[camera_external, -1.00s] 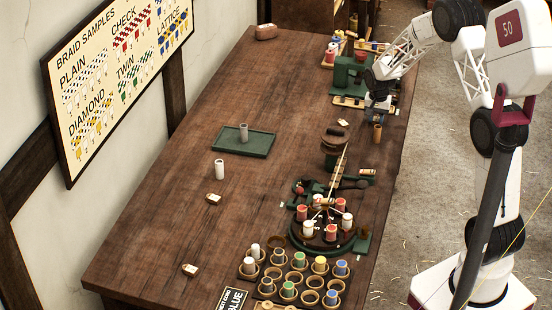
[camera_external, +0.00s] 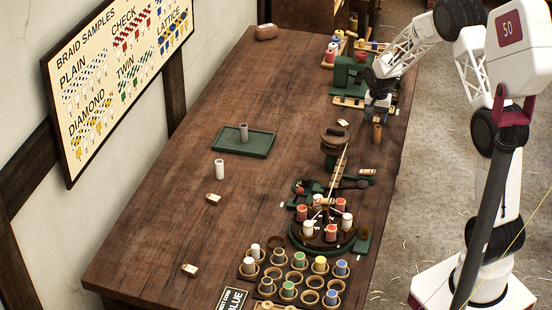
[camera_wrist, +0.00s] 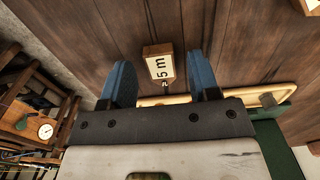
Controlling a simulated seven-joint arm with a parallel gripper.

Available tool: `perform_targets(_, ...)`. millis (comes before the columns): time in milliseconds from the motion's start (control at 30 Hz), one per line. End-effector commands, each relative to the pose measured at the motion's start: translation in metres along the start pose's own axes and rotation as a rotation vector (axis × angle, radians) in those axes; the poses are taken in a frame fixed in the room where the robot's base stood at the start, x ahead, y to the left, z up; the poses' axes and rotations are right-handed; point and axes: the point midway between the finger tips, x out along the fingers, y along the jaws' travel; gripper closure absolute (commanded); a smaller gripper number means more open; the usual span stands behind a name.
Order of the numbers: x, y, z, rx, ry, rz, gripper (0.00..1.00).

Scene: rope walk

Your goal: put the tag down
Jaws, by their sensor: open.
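A small cream tag with wooden sides marked "5 m" (camera_wrist: 160,64) lies on the brown table in the wrist view. It sits just past the fingertips, in line with the gap between the two blue fingers. My gripper (camera_wrist: 162,84) is open, with nothing between its fingers. In the external view my gripper (camera_external: 376,112) is low over the table's right side, beside the green machine. The "5 m" tag cannot be made out for certain there. Another pale tag (camera_external: 342,122) lies on the table left of my gripper.
A wooden tray (camera_wrist: 262,97) with the green machine (camera_external: 348,72) is close beside my gripper. A green tray (camera_external: 258,143) and a braiding wheel with bobbins (camera_external: 345,247) are farther off. The table's middle left is mostly clear.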

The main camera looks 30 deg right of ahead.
Motion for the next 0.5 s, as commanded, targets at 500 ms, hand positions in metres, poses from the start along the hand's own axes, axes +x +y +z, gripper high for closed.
perform_targets(500, -0.077, 0.0, 0.0, 0.0, 0.001, -0.001, 0.44)
